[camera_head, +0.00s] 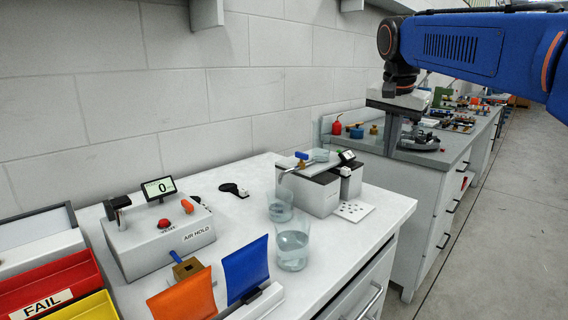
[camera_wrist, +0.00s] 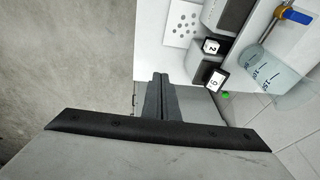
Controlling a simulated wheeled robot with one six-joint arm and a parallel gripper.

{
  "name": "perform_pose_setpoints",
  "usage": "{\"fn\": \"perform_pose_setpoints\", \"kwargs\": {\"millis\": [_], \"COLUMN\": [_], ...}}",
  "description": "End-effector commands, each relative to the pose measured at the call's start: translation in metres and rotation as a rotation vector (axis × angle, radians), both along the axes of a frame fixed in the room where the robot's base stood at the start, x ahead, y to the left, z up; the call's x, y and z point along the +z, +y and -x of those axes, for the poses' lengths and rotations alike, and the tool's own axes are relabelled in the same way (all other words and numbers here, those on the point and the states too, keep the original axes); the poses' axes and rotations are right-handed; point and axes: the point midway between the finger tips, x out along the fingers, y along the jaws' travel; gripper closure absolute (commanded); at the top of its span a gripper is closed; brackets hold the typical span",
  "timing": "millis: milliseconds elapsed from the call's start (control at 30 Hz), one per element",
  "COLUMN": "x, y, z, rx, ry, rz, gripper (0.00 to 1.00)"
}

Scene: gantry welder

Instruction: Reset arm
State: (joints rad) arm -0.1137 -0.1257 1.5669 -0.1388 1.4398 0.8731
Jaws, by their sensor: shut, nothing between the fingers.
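My gripper (camera_wrist: 160,76) shows in the wrist view with its two dark fingers together, shut and empty. In the head view my blue arm (camera_head: 452,48) reaches in from the upper right, with its end lowered over the far bench. The fingers are hard to make out there. In the wrist view the fingers point toward a white bench top, apart from the things on it.
The near bench holds a grey AIR HOLD box (camera_head: 160,235), two glass beakers (camera_head: 292,250), a white box unit (camera_head: 315,190), orange (camera_head: 186,297) and blue (camera_head: 245,268) flaps, and a red FAIL bin (camera_head: 50,285). Floor (camera_head: 500,250) at right is clear.

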Motion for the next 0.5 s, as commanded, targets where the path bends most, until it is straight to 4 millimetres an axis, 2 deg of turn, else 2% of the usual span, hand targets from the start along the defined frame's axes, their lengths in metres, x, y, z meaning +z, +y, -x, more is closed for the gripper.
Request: {"fn": "perform_pose_setpoints", "kwargs": {"millis": [33,267,500], "x": [-0.008,-0.054,-0.113], "y": [-0.003,-0.013,-0.020], "z": [0.018,0.084,0.155], "rx": [0.032,0.207,0.382], "ry": [-0.002,-0.015,-0.035], "rz": [0.005,0.028,0.059], "gripper": [1.00,1.00,1.00]}}
